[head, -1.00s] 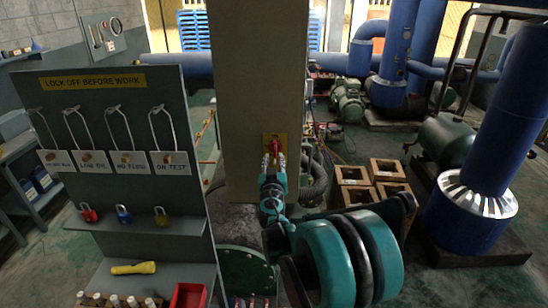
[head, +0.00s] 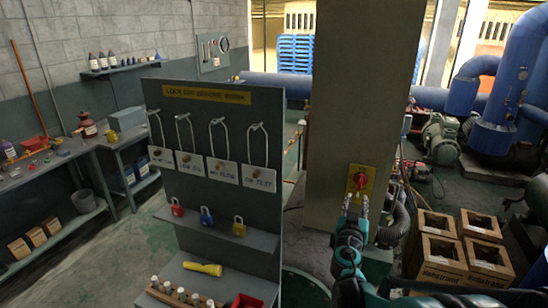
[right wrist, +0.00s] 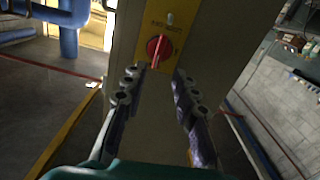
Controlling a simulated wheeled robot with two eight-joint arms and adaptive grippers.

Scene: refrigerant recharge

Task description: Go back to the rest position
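A red rotary switch on a yellow plate (head: 360,181) is fixed to the beige column (head: 345,95). My right gripper (head: 356,206) is just in front of and below the switch. In the right wrist view, the red knob (right wrist: 158,50) lies just beyond the fingertips. The right fingers (right wrist: 154,76) are spread wider than the knob, with nothing between them. The knob's handle looks roughly vertical. My left gripper is not in view.
A lockout board (head: 211,105) with several hanging tags stands left of the column. Its shelf (head: 225,238) has padlocks above it; a yellow flashlight (head: 203,268) lies lower. Wooden crates (head: 440,262) stand at right. A workbench (head: 60,165) is at far left.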

